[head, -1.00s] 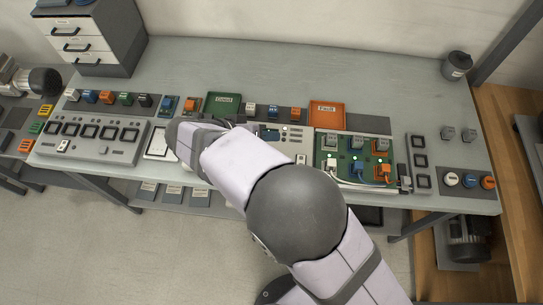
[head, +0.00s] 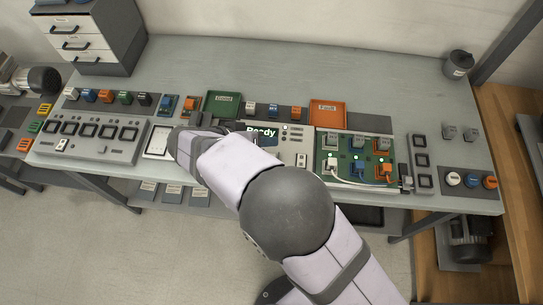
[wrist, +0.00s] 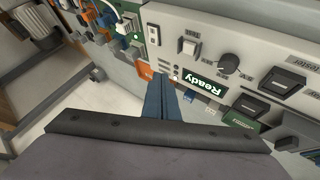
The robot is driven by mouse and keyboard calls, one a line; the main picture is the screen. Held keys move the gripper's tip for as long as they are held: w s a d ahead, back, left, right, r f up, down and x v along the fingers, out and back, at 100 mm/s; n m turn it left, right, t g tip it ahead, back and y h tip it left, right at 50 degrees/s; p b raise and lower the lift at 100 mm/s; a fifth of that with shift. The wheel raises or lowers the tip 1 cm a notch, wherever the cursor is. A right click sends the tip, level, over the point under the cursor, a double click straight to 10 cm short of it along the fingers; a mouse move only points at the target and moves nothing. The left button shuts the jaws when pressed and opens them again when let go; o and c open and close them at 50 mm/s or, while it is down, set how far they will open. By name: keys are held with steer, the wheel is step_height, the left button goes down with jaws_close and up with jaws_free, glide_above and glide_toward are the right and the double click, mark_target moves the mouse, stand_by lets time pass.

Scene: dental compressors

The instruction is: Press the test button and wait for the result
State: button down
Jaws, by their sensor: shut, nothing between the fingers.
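The tester panel (wrist: 255,20) lies on the bench. Its display (head: 262,132) reads "Ready", and the same display shows in the wrist view (wrist: 205,80). A pale square button (wrist: 188,46) sits on the panel beside a dark round knob (wrist: 228,62); it appears to be the pale button at the panel's right part in the head view (head: 302,160). My gripper (wrist: 164,80) shows two dark blue fingers, shut and empty, near the display's end and apart from the button. In the head view my arm hides the knob and most of the gripper.
A green circuit board (head: 345,160) with connectors and cables adjoins the panel on the right. Green (head: 223,104) and orange (head: 327,113) trays stand behind it. A fixture with several square sockets (head: 95,138) is at left.

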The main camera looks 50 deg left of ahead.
step_height(320, 180, down, 5)
steer(key=shift+r+b, duration=0.15)
steer(key=shift+b, duration=1)
steer(key=shift+f+b, duration=0.55)
steer(key=shift+f+b, duration=0.85)
steer(key=shift+b, duration=0.45)
stand_by(1.4)
steer(key=shift+r, duration=0.1)
stand_by(0.3)
steer(key=shift+r, duration=0.8)
steer(key=shift+r+p, duration=1.25)
steer(key=shift+r, duration=1.25)
